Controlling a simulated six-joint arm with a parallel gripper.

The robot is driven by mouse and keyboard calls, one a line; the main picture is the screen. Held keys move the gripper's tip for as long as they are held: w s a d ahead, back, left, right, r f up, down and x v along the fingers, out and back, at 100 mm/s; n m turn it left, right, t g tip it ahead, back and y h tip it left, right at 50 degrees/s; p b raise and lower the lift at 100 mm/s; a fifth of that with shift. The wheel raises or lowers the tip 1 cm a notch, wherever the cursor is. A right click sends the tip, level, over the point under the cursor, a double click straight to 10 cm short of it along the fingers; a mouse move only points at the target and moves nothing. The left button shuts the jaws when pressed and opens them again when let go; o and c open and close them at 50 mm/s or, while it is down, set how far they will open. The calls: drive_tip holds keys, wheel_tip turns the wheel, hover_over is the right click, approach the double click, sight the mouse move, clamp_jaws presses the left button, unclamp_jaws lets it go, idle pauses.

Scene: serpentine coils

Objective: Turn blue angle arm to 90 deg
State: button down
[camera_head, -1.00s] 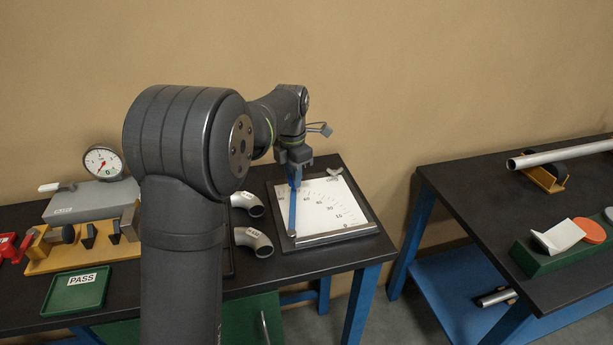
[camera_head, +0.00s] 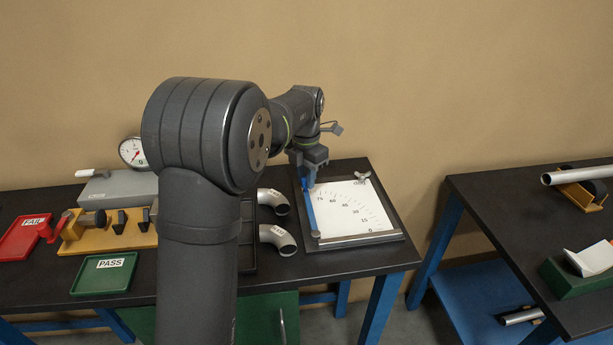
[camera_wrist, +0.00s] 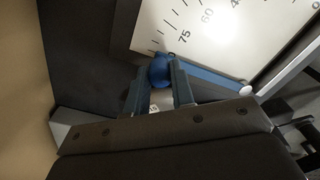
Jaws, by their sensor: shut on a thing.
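The blue angle arm (camera_head: 310,212) lies on the white protractor board (camera_head: 350,205), pivoted at the board's lower left. It runs nearly along the board's left edge, past the 75 mark. In the wrist view the blue arm (camera_wrist: 215,80) reaches from its pivot at right to a round blue knob (camera_wrist: 160,70). My gripper (camera_head: 308,181) is at the arm's far end; in the wrist view its fingers (camera_wrist: 160,75) are shut on the knob. The 90 mark cannot be read in either view.
Two pipe elbows (camera_head: 277,238) lie left of the board. A wing nut (camera_head: 362,177) is at its upper right. A green PASS tray (camera_head: 104,274), a red FAIL tray (camera_head: 25,238) and a dial gauge (camera_head: 132,152) are at left. A second table (camera_head: 500,205) stands right, across a gap.

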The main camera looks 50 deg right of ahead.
drive_tip(key=c, duration=1.2)
unclamp_jaws()
drive_tip(key=shift+c, duration=0.2)
wheel_tip(320, 180, up, 18)
drive_tip(key=shift+f, duration=0.25)
drive_tip(key=shift+f, duration=0.15)
wheel_tip(320, 180, down, 17)
drive_tip(key=shift+f, duration=0.1)
